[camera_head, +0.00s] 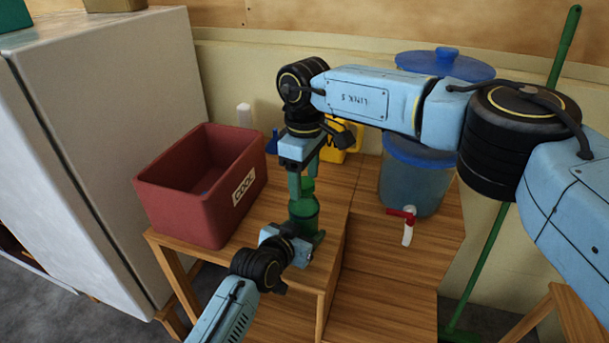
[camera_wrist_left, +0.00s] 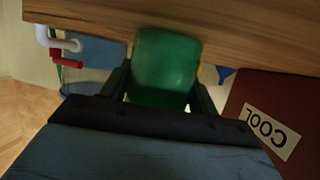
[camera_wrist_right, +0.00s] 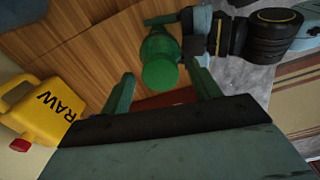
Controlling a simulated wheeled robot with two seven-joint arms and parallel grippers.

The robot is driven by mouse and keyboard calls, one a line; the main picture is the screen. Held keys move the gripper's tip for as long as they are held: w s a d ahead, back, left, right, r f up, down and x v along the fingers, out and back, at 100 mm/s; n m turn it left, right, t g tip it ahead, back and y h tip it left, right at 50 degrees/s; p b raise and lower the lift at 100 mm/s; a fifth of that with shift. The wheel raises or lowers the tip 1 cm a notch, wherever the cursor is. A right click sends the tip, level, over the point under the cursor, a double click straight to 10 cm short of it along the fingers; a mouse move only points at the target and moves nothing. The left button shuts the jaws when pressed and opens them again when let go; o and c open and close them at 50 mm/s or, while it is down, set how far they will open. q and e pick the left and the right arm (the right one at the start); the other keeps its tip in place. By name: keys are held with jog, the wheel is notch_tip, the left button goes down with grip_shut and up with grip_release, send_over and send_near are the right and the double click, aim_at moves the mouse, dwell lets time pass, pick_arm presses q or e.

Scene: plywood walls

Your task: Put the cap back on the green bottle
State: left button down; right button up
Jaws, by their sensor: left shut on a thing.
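The green bottle (camera_head: 304,208) stands upright on the wooden table near its front edge. My left gripper (camera_head: 303,243) is shut on the bottle low on its body; the bottle (camera_wrist_left: 165,65) fills the space between its fingers in the left wrist view. My right gripper (camera_head: 303,175) points down right above the bottle. Its fingers are open, with a gap on both sides of the round green cap (camera_wrist_right: 160,73) in the right wrist view. The cap shows at the top of the bottle; I cannot tell whether it is fully seated.
A red box (camera_head: 188,205) marked COOL stands left of the bottle. A yellow container (camera_wrist_right: 42,108) marked RAW is behind it. A blue-lidded barrel (camera_head: 415,180) with a red-handled tap (camera_head: 404,214) stands to the right. A white cabinet (camera_head: 110,120) is at the left.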

jog(key=shift+r, duration=0.1)
jog(key=shift+r, duration=2.15)
jog(key=shift+c, duration=0.2)
